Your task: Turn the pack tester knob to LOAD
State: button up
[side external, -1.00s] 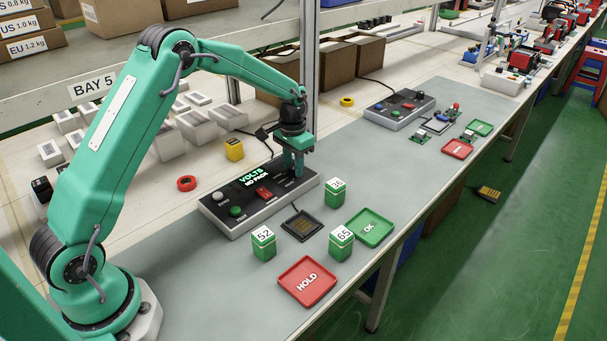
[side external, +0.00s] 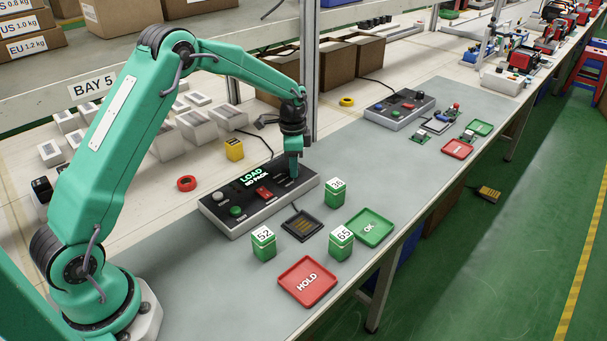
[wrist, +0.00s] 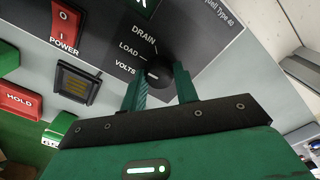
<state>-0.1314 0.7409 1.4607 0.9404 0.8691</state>
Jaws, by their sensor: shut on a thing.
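The pack tester (side external: 245,222) is a dark-topped box on the bench, and its display (side external: 252,175) reads LOAD above NO PACK. In the wrist view its round black knob (wrist: 159,72) sits beside the labels DRAIN, LOAD and VOLTS. My gripper (side external: 293,178) points down at the tester's right end, shut on the knob with one finger on each side. The fingers hide the knob in the side view. A small light mark shows on the knob, but I cannot tell exactly which label it points at.
Green packs (side external: 263,245) marked 52, 65 and one more stand in front of the tester, around a dark contact pad (side external: 303,223). A red HOLD tray (side external: 307,282) and a green OK tray (side external: 370,228) lie nearer the bench edge.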

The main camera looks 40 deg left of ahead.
jog(key=shift+m, duration=0.3)
jog(key=shift+r, duration=0.1)
jog(key=o, duration=1)
jog(key=shift+r, duration=0.1)
jog(key=shift+r, duration=3.8)
